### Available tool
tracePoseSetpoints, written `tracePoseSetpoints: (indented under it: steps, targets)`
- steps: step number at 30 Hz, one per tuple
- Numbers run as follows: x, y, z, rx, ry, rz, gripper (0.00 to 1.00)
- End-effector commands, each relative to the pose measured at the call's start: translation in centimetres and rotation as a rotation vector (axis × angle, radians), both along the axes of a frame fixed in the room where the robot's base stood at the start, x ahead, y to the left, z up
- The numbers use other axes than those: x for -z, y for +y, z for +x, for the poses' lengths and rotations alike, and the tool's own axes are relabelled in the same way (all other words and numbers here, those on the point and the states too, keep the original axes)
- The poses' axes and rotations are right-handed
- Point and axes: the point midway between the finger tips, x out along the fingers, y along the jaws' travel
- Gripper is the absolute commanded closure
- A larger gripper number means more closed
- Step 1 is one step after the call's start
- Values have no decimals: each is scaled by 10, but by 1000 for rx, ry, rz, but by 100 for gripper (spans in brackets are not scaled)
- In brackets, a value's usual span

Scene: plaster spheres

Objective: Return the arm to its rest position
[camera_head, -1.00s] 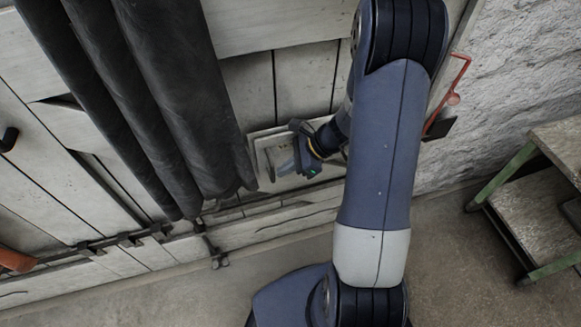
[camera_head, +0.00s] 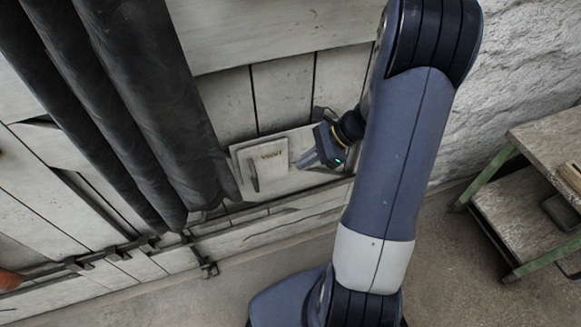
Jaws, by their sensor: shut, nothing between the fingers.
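My arm rises from its base at the bottom of the head view, bends at the elbow near the top and comes down behind its own forearm. My gripper (camera_head: 308,160) points left and down in front of a small pale panel (camera_head: 287,165) with a dark handle and lettering marked "VENT". The gripper is shut and holds nothing. The rest of the wrist is partly hidden behind the blue arm link. I cannot tell whether the fingertips touch the panel.
Dark hanging curtains (camera_head: 130,100) fall left of the panel, against the pale plank wall (camera_head: 285,92). A green-framed stone-topped bench (camera_head: 553,147) stands at the right. The concrete floor (camera_head: 440,240) between my arm and the bench is clear.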

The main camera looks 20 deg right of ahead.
Motion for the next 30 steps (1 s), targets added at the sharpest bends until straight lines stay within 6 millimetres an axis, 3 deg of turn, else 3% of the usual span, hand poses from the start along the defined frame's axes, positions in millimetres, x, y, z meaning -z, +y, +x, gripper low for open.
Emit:
tracePoseSetpoints:
  steps: [5, 17, 23, 30]
  targets:
    - [-9, -9, -2, 1, 0, -1, 100]
    - [-8, -8, -2, 0, 0, -1, 100]
    - [9, 7, 1, -3, 1, 0, 100]
    - [43, 40, 7, -4, 3, 1, 100]
